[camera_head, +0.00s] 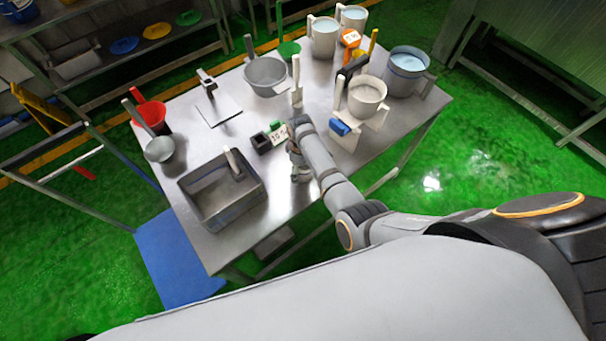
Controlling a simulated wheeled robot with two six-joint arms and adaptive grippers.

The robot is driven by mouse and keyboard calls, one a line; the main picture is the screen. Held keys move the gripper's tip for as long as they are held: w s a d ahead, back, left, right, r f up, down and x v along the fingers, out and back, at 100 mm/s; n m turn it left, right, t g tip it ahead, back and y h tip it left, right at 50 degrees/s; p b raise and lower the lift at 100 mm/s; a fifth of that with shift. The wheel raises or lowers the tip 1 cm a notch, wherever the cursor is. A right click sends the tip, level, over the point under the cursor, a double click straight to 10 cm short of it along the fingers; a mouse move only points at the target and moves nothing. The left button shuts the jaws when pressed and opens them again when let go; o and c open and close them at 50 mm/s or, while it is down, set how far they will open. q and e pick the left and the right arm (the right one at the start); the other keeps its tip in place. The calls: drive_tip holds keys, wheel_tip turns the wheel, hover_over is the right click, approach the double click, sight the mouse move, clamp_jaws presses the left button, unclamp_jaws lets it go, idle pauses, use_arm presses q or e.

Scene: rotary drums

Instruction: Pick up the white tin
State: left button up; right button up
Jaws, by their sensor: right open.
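A steel table (235,135) stands ahead of me and carries several vessels. A white round pot (367,95) stands at the right of the tabletop, on what looks like a small stand or scale. Two white jugs, one at the back (324,38) and one behind it (353,17), stand at the far edge. I cannot tell which white vessel is the tin. My left gripper is not in view.
A grey rectangular bin (222,190) lies left of my right gripper. A grey bowl (265,75), red jug (150,116) and large grey bucket (406,72) stand around. The floor is green.

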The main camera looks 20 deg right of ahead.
drive_tip(key=shift+r, duration=0.1)
drive_tip(key=c, duration=1.3)
drive_tip(key=shift+o, duration=0.2)
